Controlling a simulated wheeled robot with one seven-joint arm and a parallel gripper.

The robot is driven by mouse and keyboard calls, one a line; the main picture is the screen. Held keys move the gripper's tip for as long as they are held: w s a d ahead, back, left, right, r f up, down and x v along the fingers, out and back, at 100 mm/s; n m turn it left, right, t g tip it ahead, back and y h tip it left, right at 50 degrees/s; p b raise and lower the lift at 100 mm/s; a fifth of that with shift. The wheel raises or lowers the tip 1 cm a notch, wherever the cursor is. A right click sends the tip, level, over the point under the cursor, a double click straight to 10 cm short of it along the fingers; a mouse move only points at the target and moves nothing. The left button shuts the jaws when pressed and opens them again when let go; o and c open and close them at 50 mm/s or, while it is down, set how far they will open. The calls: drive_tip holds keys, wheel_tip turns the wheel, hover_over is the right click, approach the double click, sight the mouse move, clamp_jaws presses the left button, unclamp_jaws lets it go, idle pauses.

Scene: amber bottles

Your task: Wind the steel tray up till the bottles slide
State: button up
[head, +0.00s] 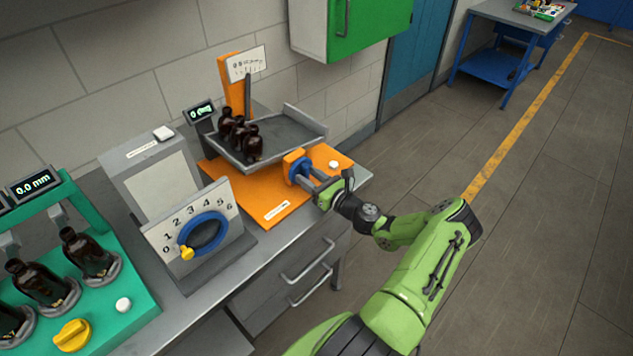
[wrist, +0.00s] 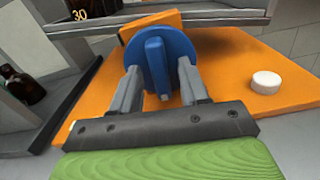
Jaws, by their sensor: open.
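The grey steel tray (head: 285,130) sits above an orange base, and I cannot tell its exact slope. Several dark amber bottles (head: 238,134) stand grouped at its left end. A blue round knob (head: 297,169) with a raised grip bar is on an orange block in front of the tray. It also shows in the wrist view (wrist: 157,62). My gripper (head: 314,182) is at the knob. In the wrist view my gripper (wrist: 160,84) is open, one finger on each side of the bar, with gaps visible. Whether a fingertip touches is unclear.
The orange base (head: 265,207) carries a white button (head: 333,164). A scale plate (head: 246,63) stands behind the tray, with a small display (head: 200,111) at left. A numbered blue dial (head: 203,233) and a green bottle station (head: 120,285) are further left. Floor at right is clear.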

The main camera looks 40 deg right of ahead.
drive_tip(key=s, duration=1.5)
drive_tip(key=shift+s+d+b, duration=0.25)
drive_tip(key=shift+s+b, duration=0.05)
drive_tip(key=shift+b, duration=0.05)
drive_tip(key=w+a+r+n+g+y, duration=0.2)
drive_tip(key=a+r+n+g+y, duration=0.15)
drive_tip(key=a+n+g, duration=0.5)
drive_tip(key=w+a+r+n+g+y, duration=0.25)
drive_tip(key=a+r+n+g, duration=0.2)
drive_tip(key=a+n, duration=0.7)
drive_tip(key=s+a+r+n+h, duration=0.6)
drive_tip(key=s+a+r+n, duration=0.4)
drive_tip(key=s+r+n, duration=0.4)
drive_tip(key=r+n, duration=0.1)
drive_tip(key=n, duration=0.1)
drive_tip(key=shift+s+a+r+n+t+h, duration=0.2)
drive_tip(key=shift+s+a+n+t+h, duration=0.1)
drive_tip(key=shift+s+a, duration=0.05)
